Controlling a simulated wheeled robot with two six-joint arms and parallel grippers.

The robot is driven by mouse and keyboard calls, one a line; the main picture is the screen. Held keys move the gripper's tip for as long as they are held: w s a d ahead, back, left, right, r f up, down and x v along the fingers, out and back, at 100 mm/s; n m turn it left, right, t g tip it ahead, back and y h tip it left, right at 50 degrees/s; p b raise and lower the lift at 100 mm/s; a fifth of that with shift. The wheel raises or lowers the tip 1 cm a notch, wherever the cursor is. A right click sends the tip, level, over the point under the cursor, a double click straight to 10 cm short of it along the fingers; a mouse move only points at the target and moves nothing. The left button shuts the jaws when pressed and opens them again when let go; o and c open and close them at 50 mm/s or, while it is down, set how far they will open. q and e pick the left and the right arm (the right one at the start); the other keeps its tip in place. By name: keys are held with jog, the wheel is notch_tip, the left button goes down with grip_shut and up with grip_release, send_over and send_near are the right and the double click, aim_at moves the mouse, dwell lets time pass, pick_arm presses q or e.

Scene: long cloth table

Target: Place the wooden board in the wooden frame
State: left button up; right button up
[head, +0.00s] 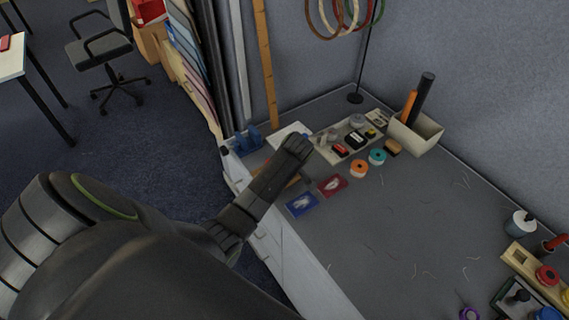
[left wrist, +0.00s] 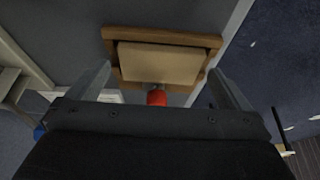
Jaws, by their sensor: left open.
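The wooden frame (left wrist: 160,36) is a brown rectangle seen in the left wrist view, at the upper middle. The wooden board (left wrist: 160,63), a paler tan piece, appears within the frame's outline; I cannot tell whether it is seated in it or above it. My left gripper (left wrist: 160,70) is open, with one finger to each side of the board and frame, and I see no grip on either. In the head view my left arm reaches over the table's left end and hides most of that spot; a small brown edge (head: 293,181) shows beside it. My right gripper is not in view.
A red-tipped object (left wrist: 156,98) lies near the board's lower edge. On the table are blue (head: 302,204) and red (head: 333,185) packets, tape rolls (head: 377,156), a tray of small items (head: 350,140) and a pale bin (head: 415,135). The table's middle holds only thin scraps.

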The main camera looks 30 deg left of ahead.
pick_arm(q)
jog(key=v, duration=1.1)
jog(key=shift+s+d+r, duration=0.1)
jog(key=shift+d, duration=0.05)
